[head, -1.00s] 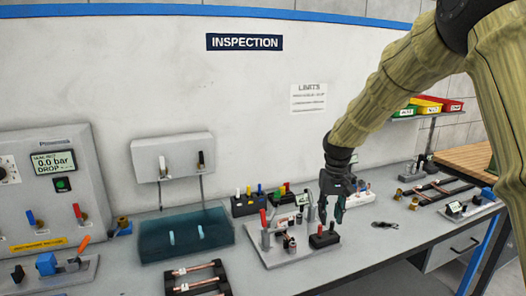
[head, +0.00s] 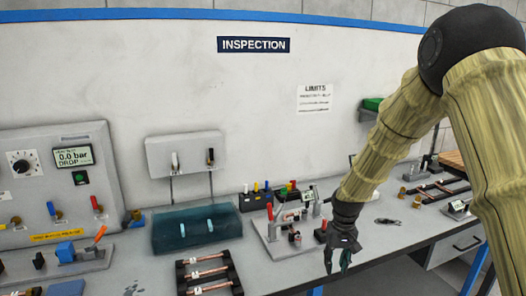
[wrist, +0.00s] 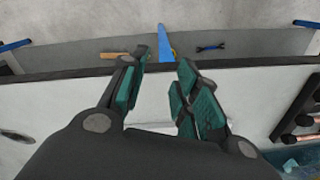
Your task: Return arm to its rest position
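My gripper (head: 343,258) hangs at the front edge of the grey workbench (head: 385,240), in front of the small fixture with the red handles (head: 290,228). In the wrist view the gripper (wrist: 165,85) has its two teal-padded fingers apart with nothing between them. My arm comes down from the upper right in the head view and hides part of the bench's right side.
A rack with copper tubes (head: 208,272), a teal tray (head: 180,238) and a pressure panel (head: 60,180) stand to the left. More copper tubes (head: 436,191) lie at the right. A black tool (head: 388,221) lies on the bench. The floor shows in front of the bench.

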